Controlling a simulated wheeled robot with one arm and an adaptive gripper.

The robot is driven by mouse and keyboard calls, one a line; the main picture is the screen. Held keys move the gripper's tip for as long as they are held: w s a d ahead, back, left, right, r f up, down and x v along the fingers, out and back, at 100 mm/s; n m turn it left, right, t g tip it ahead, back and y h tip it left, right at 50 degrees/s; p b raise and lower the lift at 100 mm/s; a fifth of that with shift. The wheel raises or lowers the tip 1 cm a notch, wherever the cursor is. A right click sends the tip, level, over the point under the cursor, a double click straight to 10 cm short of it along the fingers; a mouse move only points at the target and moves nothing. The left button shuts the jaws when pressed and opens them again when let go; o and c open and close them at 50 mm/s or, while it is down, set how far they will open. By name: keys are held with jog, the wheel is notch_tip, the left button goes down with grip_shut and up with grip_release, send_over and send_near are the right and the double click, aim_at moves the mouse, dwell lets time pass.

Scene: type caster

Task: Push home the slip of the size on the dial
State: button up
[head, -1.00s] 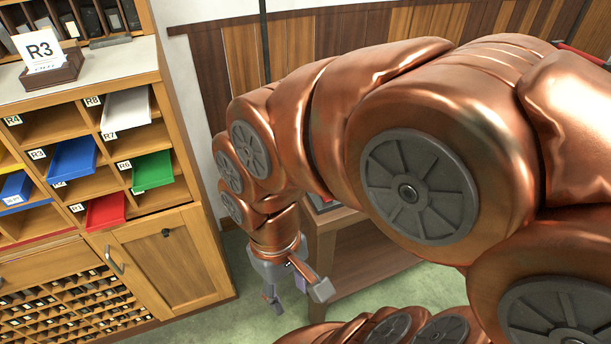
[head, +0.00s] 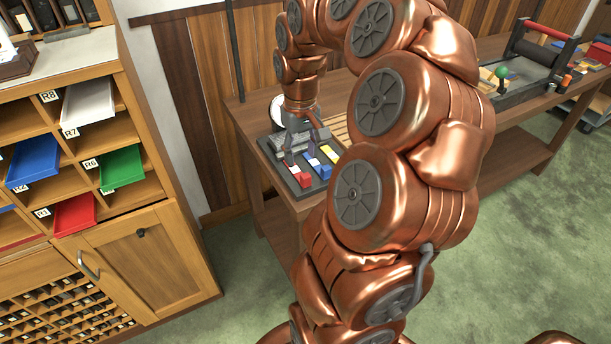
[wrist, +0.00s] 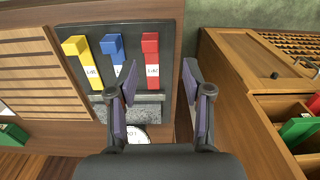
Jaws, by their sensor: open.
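Three slips lie side by side in a dark tray (wrist: 174,25): a yellow slip (wrist: 86,70), a blue slip (wrist: 117,70) and a red slip (wrist: 151,70). Each has a raised end block; their white labels are too small to read surely. The red slip (head: 301,177), blue slip (head: 319,168) and yellow slip (head: 331,155) also show in the head view. The dial (wrist: 137,134), a white round face, is mostly hidden by my gripper, its reading unclear. My gripper (wrist: 160,73) is open and empty. The red slip shows between its fingers, nearer the left one.
A wooden cabinet (head: 150,262) stands at the left, with a white tray (head: 88,103), green tray (head: 121,168), blue tray (head: 33,164) and red tray (head: 74,214) jutting out. The bench (head: 262,200) extends right to a roller press (head: 545,60). Green floor is open between.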

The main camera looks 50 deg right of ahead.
aim_at(306, 175)
jog(key=shift+d+f, duration=0.35)
jog(key=shift+d, duration=0.45)
jog(key=shift+f+p, duration=0.75)
jog(key=shift+f, duration=2.95)
jog(key=shift+c, duration=0.2)
grip_shut()
